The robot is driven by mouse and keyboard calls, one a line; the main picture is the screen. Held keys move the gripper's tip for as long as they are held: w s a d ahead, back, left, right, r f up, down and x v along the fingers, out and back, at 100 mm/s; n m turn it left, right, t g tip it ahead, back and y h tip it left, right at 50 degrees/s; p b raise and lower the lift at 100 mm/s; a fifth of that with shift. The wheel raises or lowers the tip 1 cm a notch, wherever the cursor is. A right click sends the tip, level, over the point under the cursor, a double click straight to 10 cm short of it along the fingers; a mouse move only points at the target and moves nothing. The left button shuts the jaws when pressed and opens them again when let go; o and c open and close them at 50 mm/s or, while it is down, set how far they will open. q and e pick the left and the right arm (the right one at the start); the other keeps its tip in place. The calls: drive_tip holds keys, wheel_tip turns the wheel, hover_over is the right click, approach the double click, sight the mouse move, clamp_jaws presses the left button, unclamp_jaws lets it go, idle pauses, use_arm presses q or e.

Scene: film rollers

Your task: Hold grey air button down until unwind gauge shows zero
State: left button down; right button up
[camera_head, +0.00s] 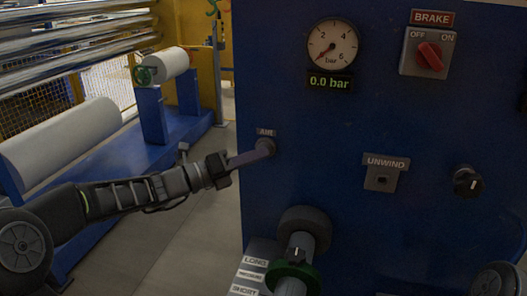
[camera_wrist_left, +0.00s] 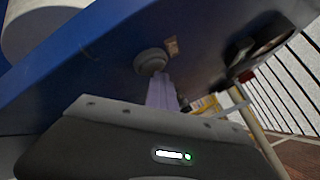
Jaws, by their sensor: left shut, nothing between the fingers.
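The grey air button (camera_head: 265,146) is on the blue panel under a small label reading AIR. My left gripper (camera_head: 258,152) is shut, with its fingertips at the button and seemingly touching it; how far the button is pressed cannot be told. In the left wrist view the round grey button (camera_wrist_left: 150,61) shows at the tips of my shut fingers (camera_wrist_left: 158,78). The round gauge (camera_head: 332,46) has its red needle near the low end, and the display (camera_head: 331,82) below it reads 0.0 bar. My right gripper is not in view.
A BRAKE switch (camera_head: 429,54) with a red knob is at the upper right. An UNWIND plate (camera_head: 382,178) and a black knob (camera_head: 467,181) sit right of the button. A shaft with a green collar (camera_head: 293,274) juts out below. White rollers (camera_head: 62,142) stand at left.

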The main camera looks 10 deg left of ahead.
use_arm(q)
drive_tip(key=shift+s, duration=0.1)
idle(0.7)
drive_tip(key=shift+s, duration=0.75)
drive_tip(key=shift+s, duration=0.1)
drive_tip(key=s, duration=0.5)
drive_tip(key=shift+a, duration=0.2)
drive_tip(key=shift+w, duration=0.1)
